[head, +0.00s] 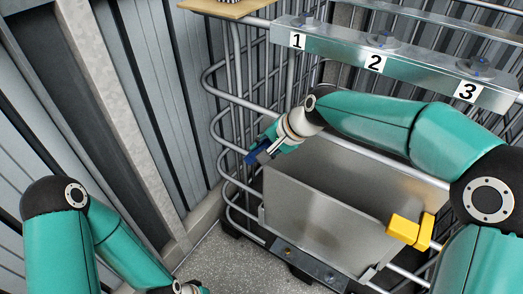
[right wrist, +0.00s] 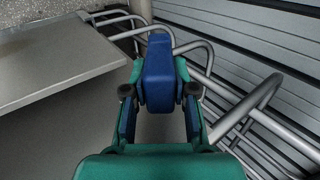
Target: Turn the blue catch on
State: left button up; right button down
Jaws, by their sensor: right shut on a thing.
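The blue catch (head: 254,157) sits at the left end of the grey metal bin, beside the curved rails. In the right wrist view the catch (right wrist: 158,62) is a blue block standing between my fingers. My right gripper (head: 264,150) is shut on it; in the right wrist view the gripper (right wrist: 158,98) has a finger on each side of the catch. The underside of the catch is hidden. My left gripper is at the bottom edge of the head view, mostly cut off, so its fingers do not show.
The metal bin (head: 310,220) lies below my right arm, with a yellow block (head: 410,231) at its right. A rail with plates numbered 1, 2 and 3 (head: 390,62) runs above. Curved pipes (head: 212,85) and corrugated wall panels stand close on the left. Speckled floor shows at the bottom.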

jog(key=c, duration=0.9)
grip_release()
jog(key=shift+d+r, duration=0.1)
jog(key=v, duration=1.1)
jog(key=shift+s+d+r, duration=0.1)
jog(key=shift+d+r, duration=0.1)
jog(key=shift+r, duration=0.1)
jog(key=shift+f, duration=0.1)
